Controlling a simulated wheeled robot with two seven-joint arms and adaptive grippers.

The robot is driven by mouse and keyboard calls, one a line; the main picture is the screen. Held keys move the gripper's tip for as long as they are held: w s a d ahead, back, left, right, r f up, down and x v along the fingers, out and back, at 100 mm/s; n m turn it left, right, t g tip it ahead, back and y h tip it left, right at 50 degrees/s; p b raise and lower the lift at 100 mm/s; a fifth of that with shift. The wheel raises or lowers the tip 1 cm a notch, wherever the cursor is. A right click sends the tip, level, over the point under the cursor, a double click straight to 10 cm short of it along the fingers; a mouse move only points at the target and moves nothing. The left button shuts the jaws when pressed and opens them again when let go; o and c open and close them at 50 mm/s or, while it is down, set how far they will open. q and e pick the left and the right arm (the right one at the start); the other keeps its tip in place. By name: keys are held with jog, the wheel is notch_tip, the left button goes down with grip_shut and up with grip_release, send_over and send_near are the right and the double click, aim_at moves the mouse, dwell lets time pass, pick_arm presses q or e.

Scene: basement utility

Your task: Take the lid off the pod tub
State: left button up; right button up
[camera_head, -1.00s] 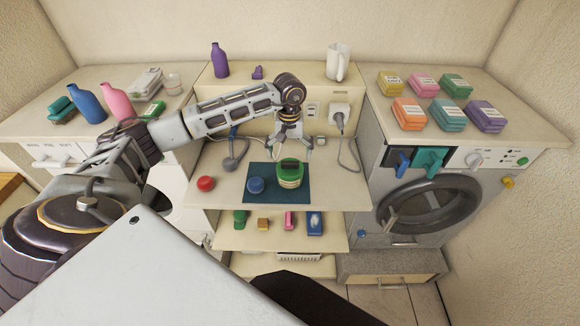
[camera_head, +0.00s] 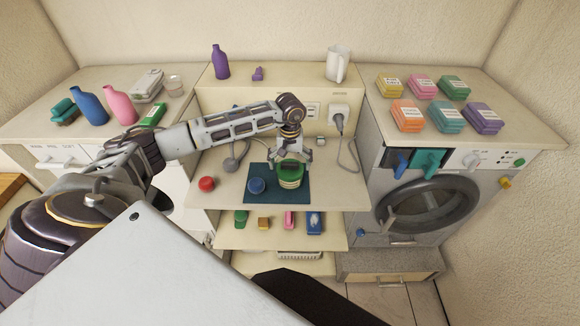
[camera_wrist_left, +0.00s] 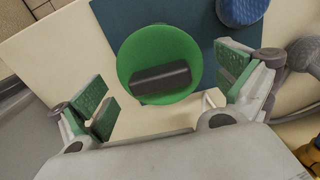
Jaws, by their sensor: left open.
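The pod tub (camera_head: 290,180) stands upright on a dark blue mat (camera_head: 262,197) on the middle shelf. Its green lid (camera_wrist_left: 161,50) is on, with a dark bar-shaped handle (camera_wrist_left: 160,78) across it. My left gripper (camera_head: 291,161) is right above the tub, pointing down. In the left wrist view my left gripper (camera_wrist_left: 168,95) is open, with its green-padded fingers apart on both sides of the lid and nothing held. I see no contact with the lid. My right gripper is not in view.
A blue round object (camera_head: 256,186) sits on the mat left of the tub, and a red one (camera_head: 206,184) lies farther left. A cable and plug (camera_head: 340,116) hang behind on the right. A washer (camera_head: 425,200) stands right.

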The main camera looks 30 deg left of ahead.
pick_arm(q)
jog(key=shift+f, duration=0.2)
dwell(0.3)
jog(key=shift+s, duration=0.1)
jog(key=c, duration=1.3)
